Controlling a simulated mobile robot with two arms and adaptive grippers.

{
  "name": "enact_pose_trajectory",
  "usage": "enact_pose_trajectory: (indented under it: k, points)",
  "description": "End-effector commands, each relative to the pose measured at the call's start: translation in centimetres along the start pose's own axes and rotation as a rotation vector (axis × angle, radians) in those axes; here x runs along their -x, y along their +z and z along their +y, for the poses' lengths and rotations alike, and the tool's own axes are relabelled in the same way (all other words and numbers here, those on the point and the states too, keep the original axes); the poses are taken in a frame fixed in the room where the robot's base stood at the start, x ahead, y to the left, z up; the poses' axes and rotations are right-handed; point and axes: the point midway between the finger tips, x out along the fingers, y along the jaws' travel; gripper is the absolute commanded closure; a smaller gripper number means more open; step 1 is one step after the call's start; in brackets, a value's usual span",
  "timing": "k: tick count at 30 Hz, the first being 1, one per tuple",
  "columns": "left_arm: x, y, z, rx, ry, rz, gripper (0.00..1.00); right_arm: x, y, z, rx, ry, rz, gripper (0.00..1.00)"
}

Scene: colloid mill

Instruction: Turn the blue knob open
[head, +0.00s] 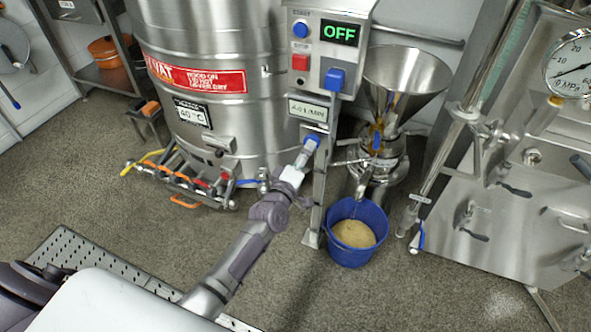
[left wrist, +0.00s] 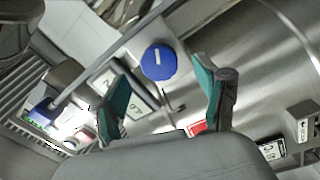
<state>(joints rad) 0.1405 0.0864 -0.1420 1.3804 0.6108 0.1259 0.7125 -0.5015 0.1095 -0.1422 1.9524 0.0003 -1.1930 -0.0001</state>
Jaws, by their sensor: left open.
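The round blue knob (head: 312,138) sits on the steel post, below the small gap display (head: 310,109). In the left wrist view the blue knob (left wrist: 158,62) shows a white pointer line on its face. My left gripper (head: 306,152) is right in front of it, and its fingers partly cover it in the head view. In the left wrist view my left gripper (left wrist: 160,78) has its two green-padded fingers apart, with the knob between and just beyond their tips. I cannot tell whether they touch it. My right gripper is not in view.
The control panel above has an OFF screen (head: 340,33), a red button (head: 300,62) and a blue switch (head: 334,78). A steel tank (head: 205,50) stands left. A funnel (head: 405,75) and a blue bucket (head: 354,250) stand right. The floor in front is clear.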

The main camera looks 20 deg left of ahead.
Motion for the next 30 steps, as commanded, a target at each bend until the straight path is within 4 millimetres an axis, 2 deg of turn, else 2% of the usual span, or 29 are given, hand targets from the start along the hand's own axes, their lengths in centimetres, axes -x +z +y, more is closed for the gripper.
enact_pose_trajectory:
  k: [1,6,12,17,30]
  points:
    - [1.4,0.1,-0.1,0.001,-0.003,0.000,0.26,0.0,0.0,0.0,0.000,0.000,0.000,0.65]
    - [4.9,0.0,-0.1,0.001,-0.002,0.000,0.26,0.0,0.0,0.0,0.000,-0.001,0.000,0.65]
    - [7.4,0.0,-0.1,0.000,-0.002,-0.001,0.26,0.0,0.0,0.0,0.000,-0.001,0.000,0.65]
    - [8.0,0.0,0.0,0.001,-0.001,0.000,0.26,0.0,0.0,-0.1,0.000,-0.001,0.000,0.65]
    - [8.0,0.0,0.0,0.001,-0.001,-0.001,0.26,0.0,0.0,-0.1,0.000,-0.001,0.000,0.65]
